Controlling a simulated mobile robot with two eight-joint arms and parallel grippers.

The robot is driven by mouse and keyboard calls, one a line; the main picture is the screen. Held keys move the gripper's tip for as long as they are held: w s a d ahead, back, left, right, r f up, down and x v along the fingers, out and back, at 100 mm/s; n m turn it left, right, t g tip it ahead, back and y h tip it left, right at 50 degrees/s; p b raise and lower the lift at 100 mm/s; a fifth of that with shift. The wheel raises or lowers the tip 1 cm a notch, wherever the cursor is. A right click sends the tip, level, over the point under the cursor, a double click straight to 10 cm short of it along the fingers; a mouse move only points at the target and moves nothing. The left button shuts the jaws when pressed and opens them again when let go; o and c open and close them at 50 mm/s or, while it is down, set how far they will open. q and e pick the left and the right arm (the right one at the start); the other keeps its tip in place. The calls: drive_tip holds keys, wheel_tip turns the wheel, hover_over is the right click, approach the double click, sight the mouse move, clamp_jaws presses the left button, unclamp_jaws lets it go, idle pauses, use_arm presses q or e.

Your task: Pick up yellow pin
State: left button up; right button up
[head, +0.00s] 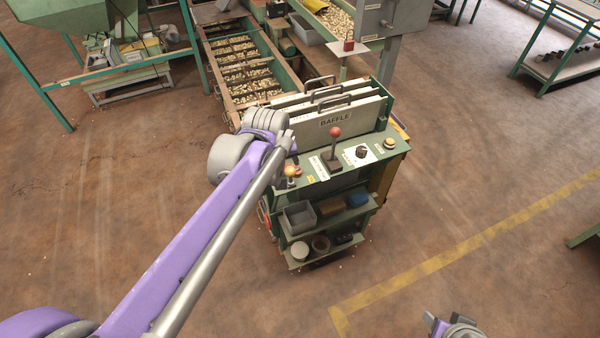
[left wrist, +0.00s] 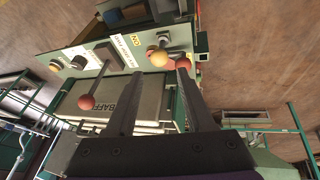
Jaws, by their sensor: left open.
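A small yellow ball-topped pin (head: 290,170) stands at the left corner of the green console top, just beyond the end of my left arm. In the left wrist view the yellow pin (left wrist: 160,58) appears between the two dark fingers of my left gripper (left wrist: 158,68), which is open. A red knob (left wrist: 183,64) is close beside it, near the right fingertip. In the head view my left gripper (head: 289,155) is mostly hidden by its wrist. Contact with the pin cannot be told. A grey part of my right arm shows at the bottom edge; its jaws are unclear.
A lever with a red ball (head: 335,132) and a black dial (head: 361,152) stand on the console. Baffle plates (head: 335,118) with handles rise behind. A grey bin (head: 299,216) sits on the shelf below.

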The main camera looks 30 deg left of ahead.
sight(289, 170)
use_arm(q)
drive_tip(key=x, duration=0.3)
drive_tip(key=shift+a+f, duration=0.15)
drive_tip(key=shift+f, duration=0.25)
drive_tip(key=x, duration=0.5)
drive_tip(key=shift+w+f+b, duration=0.25)
drive_tip(key=shift+w+b, duration=0.05)
drive_tip(key=shift+w, duration=0.05)
clamp_jaws()
